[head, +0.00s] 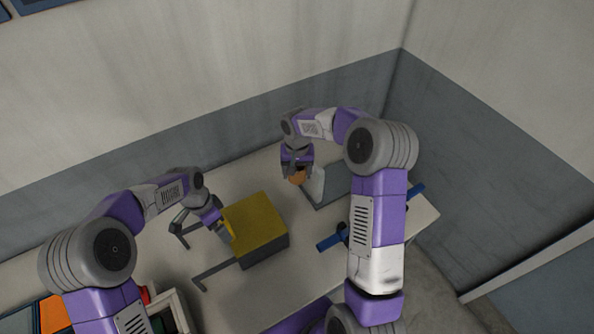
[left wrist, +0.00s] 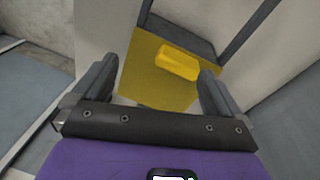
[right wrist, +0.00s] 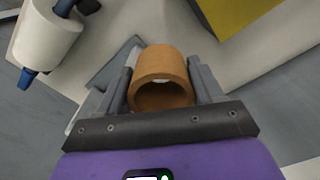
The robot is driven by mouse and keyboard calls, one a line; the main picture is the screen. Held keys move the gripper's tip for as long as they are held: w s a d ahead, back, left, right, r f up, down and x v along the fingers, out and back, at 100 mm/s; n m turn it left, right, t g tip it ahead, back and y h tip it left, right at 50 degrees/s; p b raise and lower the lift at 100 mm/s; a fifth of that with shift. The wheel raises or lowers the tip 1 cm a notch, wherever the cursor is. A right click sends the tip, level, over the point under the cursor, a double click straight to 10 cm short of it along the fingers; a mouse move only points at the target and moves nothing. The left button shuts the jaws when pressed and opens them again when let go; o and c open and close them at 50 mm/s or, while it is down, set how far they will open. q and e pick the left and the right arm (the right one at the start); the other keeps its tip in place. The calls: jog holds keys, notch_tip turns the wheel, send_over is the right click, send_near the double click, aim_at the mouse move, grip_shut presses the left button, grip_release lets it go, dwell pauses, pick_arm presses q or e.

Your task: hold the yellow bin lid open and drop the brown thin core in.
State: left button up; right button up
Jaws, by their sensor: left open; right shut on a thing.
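The bin is a grey box (head: 268,252) with a yellow lid (head: 257,218) that looks closed in the head view. A yellow block handle (left wrist: 177,63) stands out from the yellow face in the left wrist view. My left gripper (head: 218,226) is open at the bin's left side; the handle lies in front of its fingers (left wrist: 160,72), with no clear contact. My right gripper (head: 297,170) is shut on the brown core (right wrist: 162,72), a short hollow ring, behind and right of the bin. The core (head: 297,178) is partly hidden by the gripper in the head view.
A grey tray (head: 335,192) stands near the core. A blue rod (head: 330,242) lies right of the bin, and a white roll (right wrist: 47,38) shows in the right wrist view. Dark bars (head: 213,270) reach out left of the bin. A crate (head: 178,312) stands front left.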

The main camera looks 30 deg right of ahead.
aim_at(226, 225)
pick_arm(q)
jog(key=w+d+r+m+t+y, duration=0.1)
jog(key=w+d+r+m, duration=0.1)
jog(key=w+d+r, duration=0.1)
jog(key=f, duration=1.1)
jog(key=shift+a+f, duration=0.2)
jog(key=shift+f, duration=0.2)
jog(key=c, duration=0.9)
jog(key=shift+w+a+r, duration=0.1)
jog(key=shift+a, duration=3.45)
jog(key=shift+w+a+r, duration=0.1)
jog(key=shift+a, duration=3.4)
pick_arm(e)
jog(key=shift+a+f, duration=1.3)
jog(key=shift+a, duration=1.35)
jog(key=shift+a+f, duration=1.35)
jog(key=shift+a, duration=1.3)
jog(key=shift+a+f, duration=1.3)
jog(key=shift+a, duration=1.35)
